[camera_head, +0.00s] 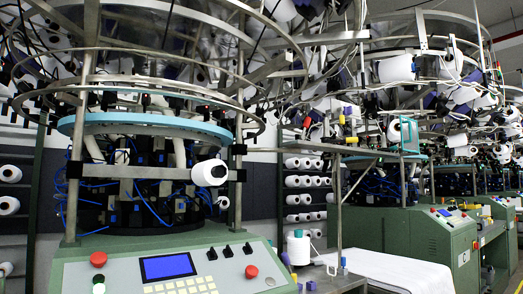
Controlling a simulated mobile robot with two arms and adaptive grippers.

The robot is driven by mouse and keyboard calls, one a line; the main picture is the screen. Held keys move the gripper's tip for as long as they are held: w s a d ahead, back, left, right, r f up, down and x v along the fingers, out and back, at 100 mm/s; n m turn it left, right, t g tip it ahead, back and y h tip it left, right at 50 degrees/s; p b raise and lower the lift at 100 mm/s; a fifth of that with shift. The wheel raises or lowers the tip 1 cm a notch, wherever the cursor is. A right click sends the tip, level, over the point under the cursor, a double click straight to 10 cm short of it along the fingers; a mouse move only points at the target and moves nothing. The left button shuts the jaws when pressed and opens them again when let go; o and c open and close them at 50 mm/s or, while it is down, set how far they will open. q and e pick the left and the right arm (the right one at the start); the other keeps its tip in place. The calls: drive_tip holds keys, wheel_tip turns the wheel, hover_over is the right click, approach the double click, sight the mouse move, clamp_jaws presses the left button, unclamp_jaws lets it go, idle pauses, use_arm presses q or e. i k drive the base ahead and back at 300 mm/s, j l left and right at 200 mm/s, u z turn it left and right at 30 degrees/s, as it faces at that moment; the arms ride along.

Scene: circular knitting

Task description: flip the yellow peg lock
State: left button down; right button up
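I cannot clearly make out a yellow peg lock in the head view. Small blue and purple pieces (286,261) sit around the white yarn cone (298,250) on a small metal table (346,283) at the bottom centre. Another small blue piece (343,262) stands farther right there. They are too small to tell whether one is a lock or how it is turned. Neither of my grippers shows in this view.
A knitting machine control panel (120,272) with a blue screen (167,267) and red buttons fills the lower left. A rack of white cones (305,182) stands behind. A green cabinet (405,235) stands at right. White fabric (400,268) lies beside the table.

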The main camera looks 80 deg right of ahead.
sight(353, 139)
drive_tip(key=k+z, duration=0.15)
drive_tip(key=z, duration=0.2)
drive_tip(key=k+z, duration=0.1)
drive_tip(key=z, duration=0.3)
drive_tip(key=k+z, duration=0.15)
drive_tip(key=z, duration=0.2)
